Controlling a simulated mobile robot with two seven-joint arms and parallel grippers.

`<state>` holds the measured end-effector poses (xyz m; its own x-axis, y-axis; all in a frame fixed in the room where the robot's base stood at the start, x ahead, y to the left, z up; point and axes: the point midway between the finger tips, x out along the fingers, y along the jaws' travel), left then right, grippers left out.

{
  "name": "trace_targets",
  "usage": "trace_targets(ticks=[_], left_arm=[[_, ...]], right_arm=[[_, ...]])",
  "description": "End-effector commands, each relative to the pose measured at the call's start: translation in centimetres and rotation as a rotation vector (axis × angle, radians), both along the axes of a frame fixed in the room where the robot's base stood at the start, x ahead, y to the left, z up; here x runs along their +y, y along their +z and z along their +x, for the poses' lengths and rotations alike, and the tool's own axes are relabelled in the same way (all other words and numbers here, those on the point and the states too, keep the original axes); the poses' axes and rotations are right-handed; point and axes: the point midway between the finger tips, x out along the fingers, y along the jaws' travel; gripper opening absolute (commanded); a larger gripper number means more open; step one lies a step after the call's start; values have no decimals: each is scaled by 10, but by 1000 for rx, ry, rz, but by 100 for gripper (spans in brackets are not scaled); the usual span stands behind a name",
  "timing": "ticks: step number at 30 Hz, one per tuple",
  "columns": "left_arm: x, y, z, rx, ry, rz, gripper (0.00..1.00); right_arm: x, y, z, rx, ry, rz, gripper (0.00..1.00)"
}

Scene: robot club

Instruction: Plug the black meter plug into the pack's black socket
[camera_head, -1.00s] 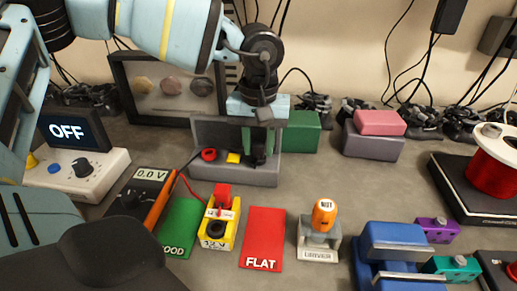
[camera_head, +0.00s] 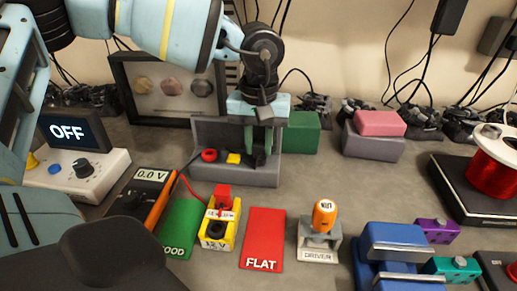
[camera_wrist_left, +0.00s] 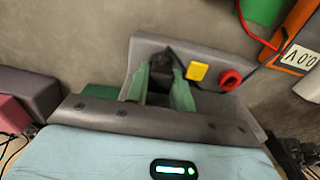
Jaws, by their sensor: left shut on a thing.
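My left gripper (camera_head: 259,158) points down into the grey tray. Its green fingers are shut on the black meter plug (camera_head: 258,156), which is mostly hidden between them. In the left wrist view, the fingers (camera_wrist_left: 162,92) close around the dark plug (camera_wrist_left: 166,62) by the tray wall. The yellow pack (camera_head: 232,236) stands on the table in front of the tray. A red plug (camera_head: 222,193) sits upright on its rear part, and its round black socket (camera_head: 216,230) is at the front, uncovered. The meter (camera_head: 146,190) reads 0.0 V. My right gripper is not in view.
The grey tray (camera_head: 205,177) also holds a red ring (camera_head: 209,155) and a yellow block (camera_head: 233,158). The pack stands between a green GOOD mat (camera_head: 182,222) and a red FLAT mat (camera_head: 264,230). An orange-handled driver (camera_head: 324,214) stands to the right.

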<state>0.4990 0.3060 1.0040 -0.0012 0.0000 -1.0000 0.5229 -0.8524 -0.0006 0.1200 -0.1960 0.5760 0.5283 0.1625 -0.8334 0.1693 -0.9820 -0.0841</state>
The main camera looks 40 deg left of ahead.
Motion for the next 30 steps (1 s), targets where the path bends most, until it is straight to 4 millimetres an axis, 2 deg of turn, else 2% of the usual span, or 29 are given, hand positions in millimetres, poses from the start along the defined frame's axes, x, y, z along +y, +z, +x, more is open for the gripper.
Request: trace_targets(ticks=[30], left_arm=[[0, 18, 0, -3, 0, -1, 2]], right_arm=[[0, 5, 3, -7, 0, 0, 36]])
